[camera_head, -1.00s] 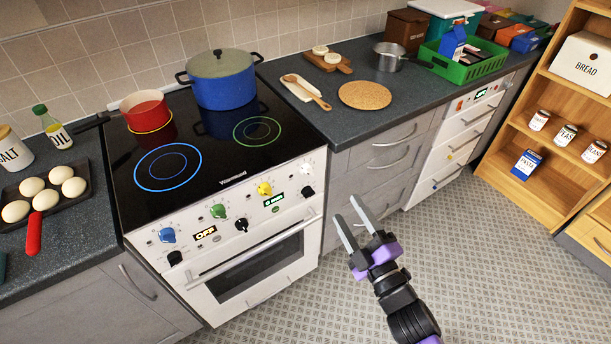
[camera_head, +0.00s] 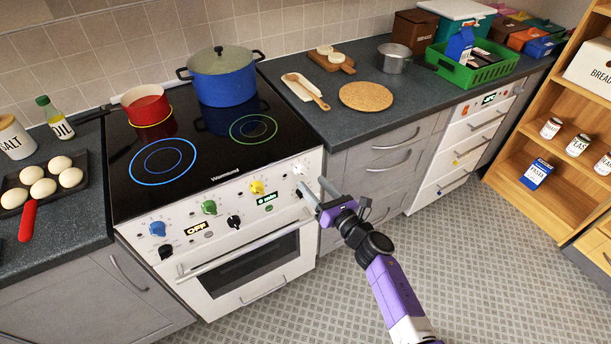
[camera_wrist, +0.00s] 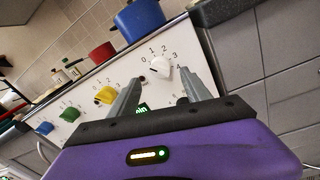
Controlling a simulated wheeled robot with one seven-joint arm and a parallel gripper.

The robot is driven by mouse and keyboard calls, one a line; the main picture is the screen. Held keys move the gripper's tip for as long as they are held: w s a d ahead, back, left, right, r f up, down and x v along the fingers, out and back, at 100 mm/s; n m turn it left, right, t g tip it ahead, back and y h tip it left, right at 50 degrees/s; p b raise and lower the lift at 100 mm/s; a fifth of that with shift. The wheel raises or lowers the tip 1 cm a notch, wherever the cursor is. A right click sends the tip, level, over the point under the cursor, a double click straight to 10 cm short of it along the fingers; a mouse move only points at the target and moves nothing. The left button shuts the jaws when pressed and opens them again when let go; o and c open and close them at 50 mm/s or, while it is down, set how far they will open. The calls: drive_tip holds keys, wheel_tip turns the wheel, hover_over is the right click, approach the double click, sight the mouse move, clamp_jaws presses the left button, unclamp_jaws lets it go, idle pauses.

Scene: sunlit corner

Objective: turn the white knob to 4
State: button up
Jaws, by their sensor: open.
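The white knob (camera_head: 298,168) is at the right end of the stove's front panel. In the wrist view the white knob (camera_wrist: 161,71) shows numbers 0 to 4 around it, and lies beyond and between my fingers. I cannot tell for sure which number it points to. My gripper (camera_head: 315,188) is open and empty, just in front of the panel near the white knob, with no clear contact. It also shows in the wrist view (camera_wrist: 160,90). The stove (camera_head: 250,262) is white with a black glass top.
Yellow (camera_head: 257,187), green (camera_head: 209,207) and blue (camera_head: 157,229) knobs sit left of the white one. Black knobs (camera_head: 234,221) sit below. A blue pot (camera_head: 222,85) and a red pan (camera_head: 146,105) stand on the cooktop. The floor in front is clear.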

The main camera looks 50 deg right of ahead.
sight(304, 175)
drive_tip(key=shift+x, duration=2.4)
clamp_jaws()
